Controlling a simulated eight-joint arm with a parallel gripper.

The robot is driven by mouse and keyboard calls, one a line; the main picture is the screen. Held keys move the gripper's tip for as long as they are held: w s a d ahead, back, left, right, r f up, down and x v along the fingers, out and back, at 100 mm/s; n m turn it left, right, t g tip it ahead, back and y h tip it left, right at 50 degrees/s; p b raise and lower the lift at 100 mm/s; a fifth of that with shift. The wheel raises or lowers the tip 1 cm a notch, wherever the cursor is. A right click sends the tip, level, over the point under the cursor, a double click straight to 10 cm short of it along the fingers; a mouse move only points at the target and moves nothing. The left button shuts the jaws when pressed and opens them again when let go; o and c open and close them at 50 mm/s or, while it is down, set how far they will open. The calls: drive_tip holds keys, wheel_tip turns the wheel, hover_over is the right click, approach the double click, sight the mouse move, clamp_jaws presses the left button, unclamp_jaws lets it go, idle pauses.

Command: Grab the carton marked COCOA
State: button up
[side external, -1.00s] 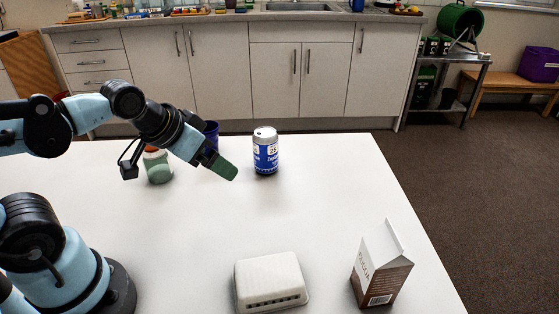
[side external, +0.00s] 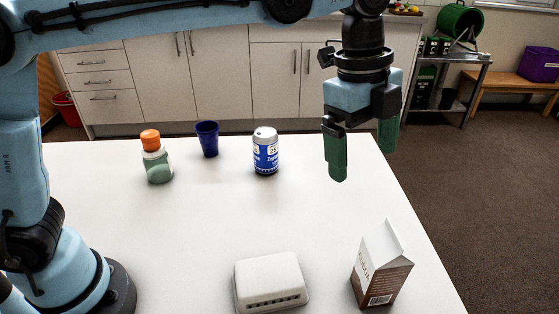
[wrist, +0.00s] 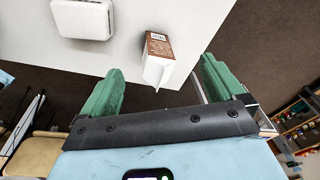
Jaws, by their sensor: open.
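The carton (side external: 383,270) is brown and white with a gabled white top and lettering that seems to read COCOA. It stands upright near the table's front right edge. My gripper (side external: 362,160), with green fingers, is open and empty, pointing down above the table's right side, behind and higher than the carton. In the wrist view the carton (wrist: 158,58) shows beyond the fingertips, between the lines of the two fingers, not touching either. My gripper (wrist: 160,80) has a wide gap between its fingers there.
A white slotted box (side external: 270,280) lies left of the carton; it also shows in the wrist view (wrist: 83,18). A blue-and-white can (side external: 265,152), a dark blue cup (side external: 208,139) and an orange-capped bottle (side external: 156,158) stand farther back. The middle of the white table (side external: 225,215) is clear.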

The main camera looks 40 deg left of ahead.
sight(391, 236)
drive_tip(key=d+m, duration=0.1)
drive_tip(key=d, duration=0.1)
drive_tip(key=d+m, duration=0.2)
drive_tip(key=s+d+f+m+g, duration=0.1)
drive_tip(key=d, duration=0.1)
drive_tip(key=shift+d+m, duration=0.2)
drive_tip(key=shift+m, duration=0.1)
drive_tip(key=shift+s+d+f+m+g, duration=0.1)
drive_tip(key=shift+d+f+m+g, duration=0.2)
drive_tip(key=shift+d+m, duration=0.15)
drive_tip(key=shift+s+d+f, duration=0.2)
drive_tip(key=shift+s+f, duration=0.05)
drive_tip(key=shift+f, duration=1.7)
drive_tip(key=shift+s+d+f, duration=0.15)
drive_tip(key=shift+s+f, duration=0.15)
drive_tip(key=shift+f, duration=1.65)
drive_tip(key=shift+s+d+f, duration=0.2)
drive_tip(key=shift+s+f, duration=0.05)
drive_tip(key=shift+f, duration=1.7)
drive_tip(key=c, duration=1.3)
drive_tip(key=shift+r, duration=0.15)
